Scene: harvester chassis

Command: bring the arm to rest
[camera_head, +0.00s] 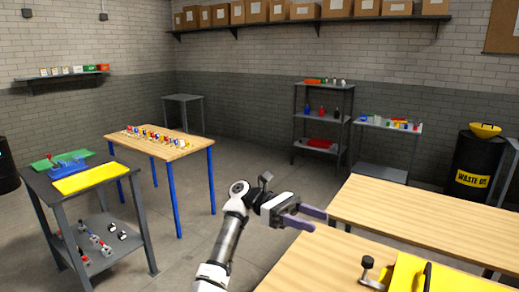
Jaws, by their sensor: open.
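My gripper (308,217) is in the camera_head view, right of the middle, with its two purple-grey fingers apart and nothing between them. It is held out in front of me and points to the right. In the picture it overlaps the near left end of the wooden tables; I cannot tell its height above them. My arm (231,230) rises from the bottom edge and bends at a white joint before the gripper.
A wooden table (430,215) and a nearer one (325,262) with a yellow item (408,272) stand right. A blue-legged table (160,146) and a dark cart (45,182) stand left. Shelves (320,116) and a black drum (474,168) are behind. The middle floor is clear.

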